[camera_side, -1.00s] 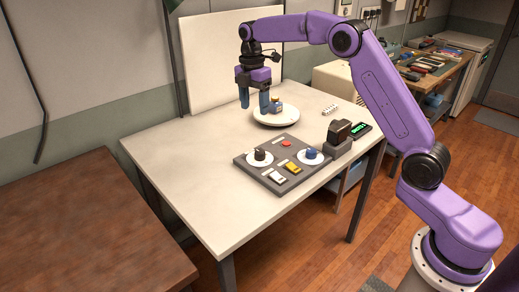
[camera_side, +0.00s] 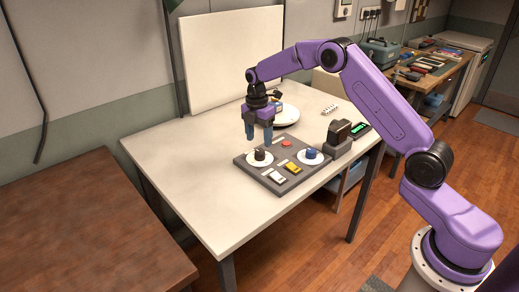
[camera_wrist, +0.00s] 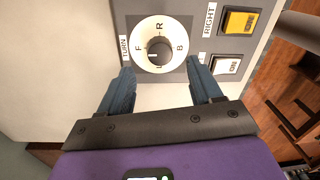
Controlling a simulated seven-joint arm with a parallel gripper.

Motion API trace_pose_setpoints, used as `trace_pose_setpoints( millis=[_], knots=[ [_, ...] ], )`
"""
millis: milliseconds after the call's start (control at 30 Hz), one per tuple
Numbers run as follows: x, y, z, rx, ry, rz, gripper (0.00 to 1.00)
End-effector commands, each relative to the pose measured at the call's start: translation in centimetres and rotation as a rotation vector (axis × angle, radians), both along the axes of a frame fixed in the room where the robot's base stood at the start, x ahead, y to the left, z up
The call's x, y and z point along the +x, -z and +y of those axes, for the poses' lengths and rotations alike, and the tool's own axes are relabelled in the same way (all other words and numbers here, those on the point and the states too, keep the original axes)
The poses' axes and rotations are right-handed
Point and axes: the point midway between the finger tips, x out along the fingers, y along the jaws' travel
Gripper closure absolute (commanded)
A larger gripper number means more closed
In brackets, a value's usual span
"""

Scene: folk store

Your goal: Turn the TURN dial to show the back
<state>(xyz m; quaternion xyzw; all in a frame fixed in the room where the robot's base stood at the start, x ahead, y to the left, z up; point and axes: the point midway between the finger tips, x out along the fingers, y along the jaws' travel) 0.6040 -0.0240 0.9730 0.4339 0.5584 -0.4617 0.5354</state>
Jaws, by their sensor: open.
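The TURN dial (camera_wrist: 154,50) has a dark knob on a white ring with the letters F, R and B around it. A small pale mark shows on the knob, but I cannot tell for sure which letter it indicates. In the side view the dial (camera_side: 260,160) sits at the left of the grey control panel (camera_side: 266,177). My gripper (camera_side: 258,143) is open and empty, pointing down just above and behind the dial. In the wrist view its blue fingertips (camera_wrist: 160,72) are spread to either side of the dial's near edge, apart from the knob.
The panel also has a blue-knobbed dial (camera_side: 311,154), a red button (camera_side: 287,143), a yellow switch (camera_side: 292,168) and a white switch (camera_side: 278,177). A dark camera-like device (camera_side: 338,133) stands right. A white turntable (camera_side: 290,120) is behind, partly hidden. The table's left is clear.

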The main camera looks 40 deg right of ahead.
Motion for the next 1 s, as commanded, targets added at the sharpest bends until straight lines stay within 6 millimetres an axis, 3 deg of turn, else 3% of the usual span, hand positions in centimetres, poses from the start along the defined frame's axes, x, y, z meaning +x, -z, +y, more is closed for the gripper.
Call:
trace_pose_setpoints(
  millis=[100, 300, 733, 900, 1000],
  knots=[
    [-0.1, 2.1, -0.1, 0.0, 0.001, 0.002, 0.36],
    [-0.2, 4.4, -0.1, 0.0, 0.002, 0.001, 0.36],
    [-0.3, 5.2, -0.1, 0.0, 0.001, -0.001, 0.36],
    [-0.3, 5.2, -0.1, 0.0, 0.001, 0.0, 0.91],
    [-0.3, 5.2, -0.1, 0.0, 0.001, 0.0, 0.92]
  ],
)
